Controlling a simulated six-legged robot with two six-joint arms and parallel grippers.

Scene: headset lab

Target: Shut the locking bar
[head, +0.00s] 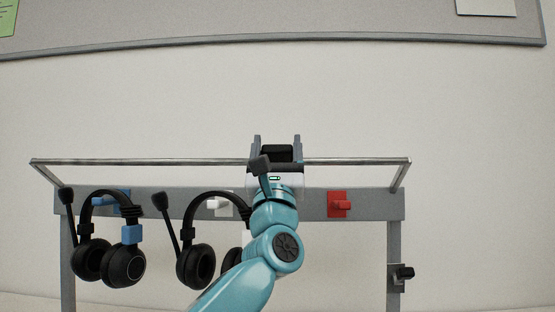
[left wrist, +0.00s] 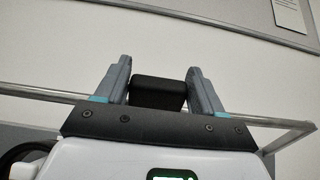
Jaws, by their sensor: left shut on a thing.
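The locking bar (head: 120,162) is a thin metal rail across the top of the grey rack. Short side arms join its ends to the rack, and it stands above the rack's crosspiece, level. My left gripper (head: 277,148) is at the bar, right of its middle. Its two grey fingers stand on either side of a black block and are shut on it. The left wrist view shows this black grip (left wrist: 158,92) between the fingers, with the bar (left wrist: 260,121) running out to both sides. How the grip joins the bar is hidden. My right gripper is not in view.
Two black headsets hang on the rack, one at the blue hook (head: 123,198) and one at the white hook (head: 221,206), partly behind my left arm. The red hook (head: 338,205) is empty. A black knob (head: 405,273) sits on the right post.

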